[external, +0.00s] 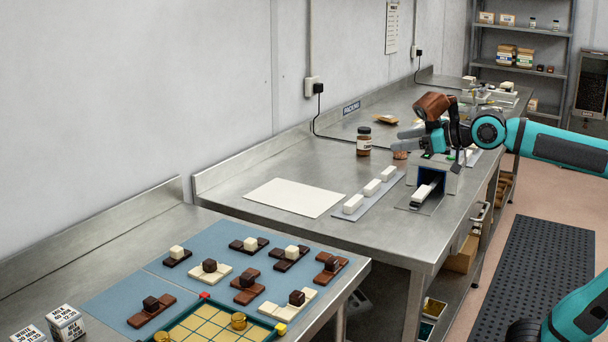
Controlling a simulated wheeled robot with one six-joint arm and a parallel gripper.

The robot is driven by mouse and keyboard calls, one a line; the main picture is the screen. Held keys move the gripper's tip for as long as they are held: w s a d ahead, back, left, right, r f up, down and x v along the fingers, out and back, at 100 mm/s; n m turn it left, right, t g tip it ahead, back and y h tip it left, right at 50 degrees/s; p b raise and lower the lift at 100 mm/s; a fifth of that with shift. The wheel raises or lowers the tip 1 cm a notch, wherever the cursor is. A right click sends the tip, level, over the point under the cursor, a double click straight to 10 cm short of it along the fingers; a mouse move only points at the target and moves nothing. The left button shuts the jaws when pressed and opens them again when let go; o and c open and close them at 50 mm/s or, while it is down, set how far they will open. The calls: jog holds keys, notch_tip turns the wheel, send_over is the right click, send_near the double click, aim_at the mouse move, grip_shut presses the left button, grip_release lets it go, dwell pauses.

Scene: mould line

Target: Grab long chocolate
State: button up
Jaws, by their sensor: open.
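Several segmented chocolate bars lie on the blue mats in the external view, each with a small cube on top. They include a milk-brown bar (137,319) at the front left, a white bar (222,275), a dark bar (284,265) and a brown bar (321,277) at the right. I cannot tell which one is the long chocolate. My gripper (438,143) is open, far behind these bars, above the small boxy machine on the back bench. Its jaws are small and partly covered by the wrist, and I see no chocolate between them.
A green-edged tray with yellow squares (205,327) stands at the front. White blocks (371,187) sit on a grey strip, near a white sheet (295,198) and a brown jar (364,142). The machine (436,174) has a white block in its chute.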

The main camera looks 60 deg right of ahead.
jog(key=w+a+r+n+g+y, duration=0.2)
jog(key=w+a+r+n+g, duration=0.15)
jog(key=w+a, duration=0.75)
jog(key=w+a+n+g, duration=0.3)
jog(key=w+a+n, duration=0.1)
jog(key=w+a, duration=0.7)
jog(key=n+g, duration=0.8)
send_over(150, 299)
jog(key=d, duration=0.6)
notch_tip(150, 299, down, 13)
jog(key=shift+y, duration=0.3)
jog(key=x, duration=1.6)
jog(key=shift+s+f, duration=0.1)
jog(key=shift+f, duration=0.25)
jog(key=shift+c, duration=0.3)
grip_shut()
